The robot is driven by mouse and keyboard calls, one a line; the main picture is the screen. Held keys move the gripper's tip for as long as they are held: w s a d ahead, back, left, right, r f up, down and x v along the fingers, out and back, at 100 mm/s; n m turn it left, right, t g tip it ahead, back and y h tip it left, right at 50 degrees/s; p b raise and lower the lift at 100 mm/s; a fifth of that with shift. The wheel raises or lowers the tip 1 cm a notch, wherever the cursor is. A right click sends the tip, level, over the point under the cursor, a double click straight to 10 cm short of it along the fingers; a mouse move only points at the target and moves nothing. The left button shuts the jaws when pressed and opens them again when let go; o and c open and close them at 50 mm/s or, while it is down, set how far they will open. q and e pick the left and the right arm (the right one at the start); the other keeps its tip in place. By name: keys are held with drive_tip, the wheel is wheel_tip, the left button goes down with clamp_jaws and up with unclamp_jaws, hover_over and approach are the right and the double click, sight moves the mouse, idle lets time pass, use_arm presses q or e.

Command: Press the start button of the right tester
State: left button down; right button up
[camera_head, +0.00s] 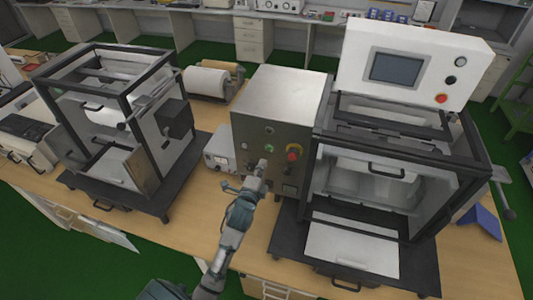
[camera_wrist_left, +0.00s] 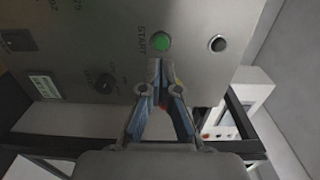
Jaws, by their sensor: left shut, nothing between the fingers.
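The right tester (camera_head: 283,92) has a grey metal control box on its left and a black-framed chamber on its right. The green start button (camera_head: 269,148) is on the box's front, and it shows with a START label in the left wrist view (camera_wrist_left: 161,41). My left gripper (camera_head: 262,164) is shut and empty, close in front of the panel. In the left wrist view its fingertips (camera_wrist_left: 158,66) lie just below the green button in the picture, and the button is uncovered. I cannot tell whether the tips touch the panel. My right gripper is not in view.
A red emergency knob (camera_head: 293,153) sits right of the start button. A black dial (camera_wrist_left: 104,83) and a dark button (camera_wrist_left: 217,43) are also on the panel. A small white meter box (camera_head: 220,150) stands left of it. The left tester (camera_head: 110,125) stands farther left.

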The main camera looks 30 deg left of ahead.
sight(268, 149)
use_arm(q)
drive_tip(key=x, duration=0.4)
drive_tip(key=shift+w+r+p, duration=0.1)
drive_tip(key=shift+w+p, duration=0.15)
drive_tip(key=shift+p, duration=0.1)
drive_tip(key=shift+w+a, duration=0.2)
drive_tip(key=shift+w, duration=0.35)
drive_tip(key=shift+w+a, duration=0.1)
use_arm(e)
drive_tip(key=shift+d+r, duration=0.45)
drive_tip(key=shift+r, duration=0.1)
use_arm(q)
drive_tip(key=shift+w, duration=0.1)
